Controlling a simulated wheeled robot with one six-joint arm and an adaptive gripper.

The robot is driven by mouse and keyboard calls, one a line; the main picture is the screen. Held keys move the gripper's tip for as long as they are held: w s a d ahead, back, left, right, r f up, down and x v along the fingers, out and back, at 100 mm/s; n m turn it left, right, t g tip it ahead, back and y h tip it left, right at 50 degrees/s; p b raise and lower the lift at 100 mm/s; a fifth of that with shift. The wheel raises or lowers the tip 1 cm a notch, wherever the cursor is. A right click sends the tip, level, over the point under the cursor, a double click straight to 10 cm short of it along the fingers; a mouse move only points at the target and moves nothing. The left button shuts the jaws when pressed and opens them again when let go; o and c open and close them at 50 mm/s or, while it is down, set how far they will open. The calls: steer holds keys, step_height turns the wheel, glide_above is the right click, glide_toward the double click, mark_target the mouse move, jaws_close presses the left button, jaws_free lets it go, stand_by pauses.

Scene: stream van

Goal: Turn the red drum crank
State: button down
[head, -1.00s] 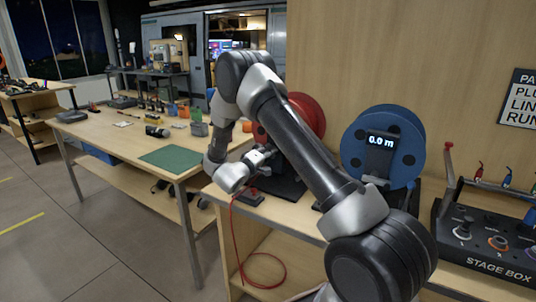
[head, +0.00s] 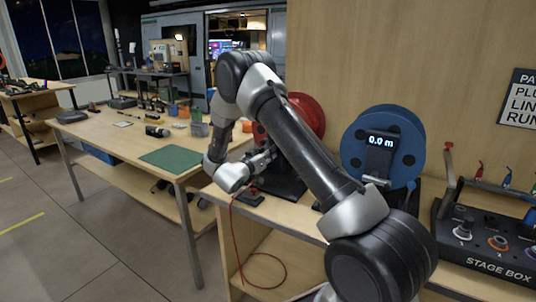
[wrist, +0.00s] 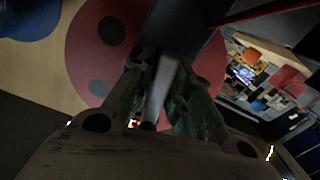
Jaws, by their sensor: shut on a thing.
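The red drum (head: 305,115) stands on the bench behind my arm, which hides much of it. In the wrist view the red drum (wrist: 88,50) fills the upper left and shows dark round holes. My gripper (head: 268,157) is at the front of the drum, low on its left side. In the wrist view my gripper (wrist: 160,95) has its fingers on either side of a pale grey bar, which looks like the crank handle (wrist: 158,88). It is shut on that handle. The rest of the crank is hidden or too dark to make out.
A blue drum (head: 384,140) with a display reading 0.0 m stands to the right. Beyond it is the stage box (head: 487,240). A red cable (head: 236,240) hangs from the bench. A workbench with a green mat (head: 171,157) is at left.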

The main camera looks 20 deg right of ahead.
steer(key=m, duration=0.4)
steer(key=shift+f+m, duration=0.1)
steer(key=shift+m, duration=0.2)
steer(key=m, duration=0.5)
steer(key=shift+s, duration=0.1)
steer(key=m, duration=0.5)
steer(key=shift+m, duration=0.4)
steer(key=m, duration=0.4)
steer(key=shift+m, duration=0.3)
